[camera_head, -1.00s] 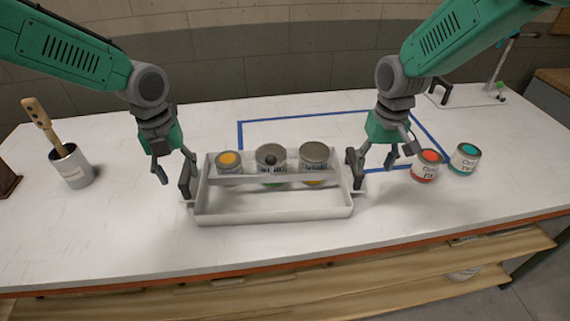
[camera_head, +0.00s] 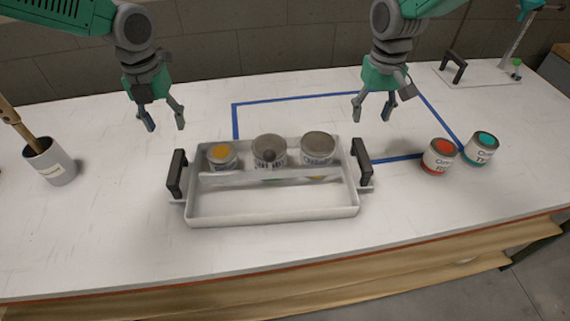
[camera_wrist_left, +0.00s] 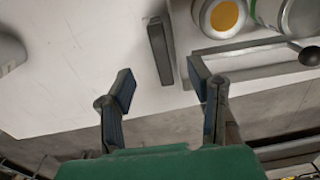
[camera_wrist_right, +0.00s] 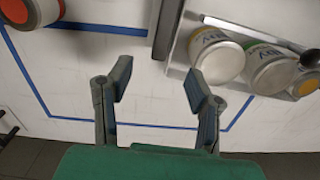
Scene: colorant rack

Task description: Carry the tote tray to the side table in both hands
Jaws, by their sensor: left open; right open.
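The white tote tray (camera_head: 272,219) rests on the white table, with a dark upright handle at each end: a left handle (camera_head: 177,174) and a right handle (camera_head: 362,162). Several cans stand in its rear part, including one with a yellow-orange top (camera_head: 222,155) and two with grey lids (camera_head: 318,148). My left gripper (camera_head: 164,125) is open and empty, above and behind the left handle; the handle shows beyond its fingers in the left wrist view (camera_wrist_left: 160,50). My right gripper (camera_head: 373,108) is open and empty, above and behind the right handle, apart from it.
A blue tape outline (camera_head: 290,98) lies behind the tray. A red-topped can (camera_head: 438,157) and a teal-topped can (camera_head: 481,149) stand at right. A white pot with a wooden tool (camera_head: 50,163) stands at left. The table front is clear.

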